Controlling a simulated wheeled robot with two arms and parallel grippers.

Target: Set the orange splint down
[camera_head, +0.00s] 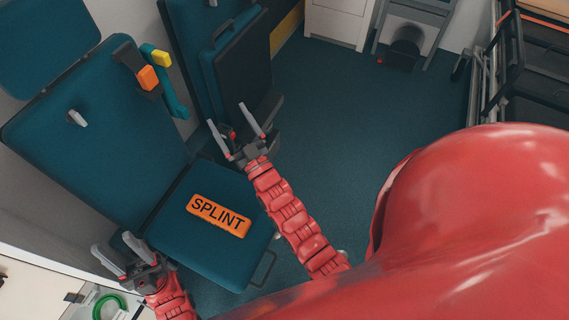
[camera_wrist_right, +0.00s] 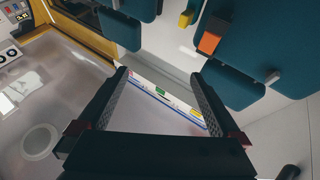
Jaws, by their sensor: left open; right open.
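The orange splint (camera_head: 218,215), a flat bar marked SPLINT, lies flat on the teal seat cushion (camera_head: 205,262) in the head view. No gripper touches it. My left gripper (camera_head: 114,245) is open and empty, to the left of the splint near the seat's left edge. My right gripper (camera_head: 228,116) is open, above and beyond the splint in the picture, near the second teal seat. In the right wrist view its two fingers (camera_wrist_right: 163,76) are spread with nothing held between them. The splint is not visible in that view.
The teal backrest (camera_head: 100,130) rises behind the seat, with an orange belt buckle (camera_head: 147,78) and a yellow one (camera_head: 161,58). A folded teal seat (camera_head: 238,70) stands beyond. Blue floor (camera_head: 345,110) is clear to the right. A stretcher frame (camera_head: 490,70) stands far right.

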